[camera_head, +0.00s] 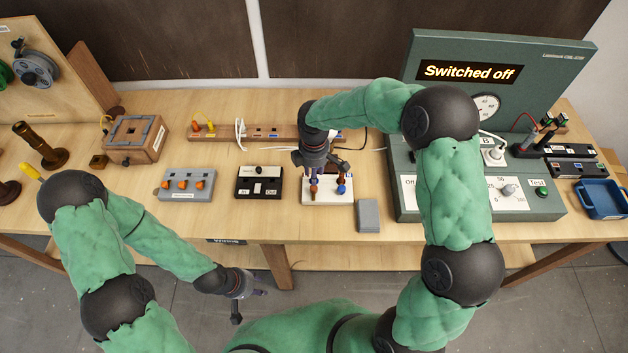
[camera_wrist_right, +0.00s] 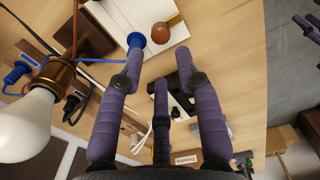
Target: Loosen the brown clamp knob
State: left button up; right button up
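The brown clamp knob (camera_head: 313,190) stands on a white terminal block (camera_head: 329,203), beside a blue knob (camera_head: 342,190). In the right wrist view the brown knob (camera_wrist_right: 165,32) lies just beyond the spread fingertips, with the blue knob (camera_wrist_right: 136,40) close to the left finger's tip. My right gripper (camera_head: 327,172) is over the block, pointing down, with its purple fingers apart and nothing between them (camera_wrist_right: 160,62). Whether a finger touches a knob I cannot tell. My left gripper (camera_head: 249,299) hangs in front of the table, its fingers apart and empty.
A black switch box (camera_head: 259,182) and a grey box with orange levers (camera_head: 187,184) stand left of the block. A white bulb (camera_wrist_right: 25,125) shows left of the right gripper.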

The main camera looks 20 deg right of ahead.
jog(key=shift+r, duration=2.25)
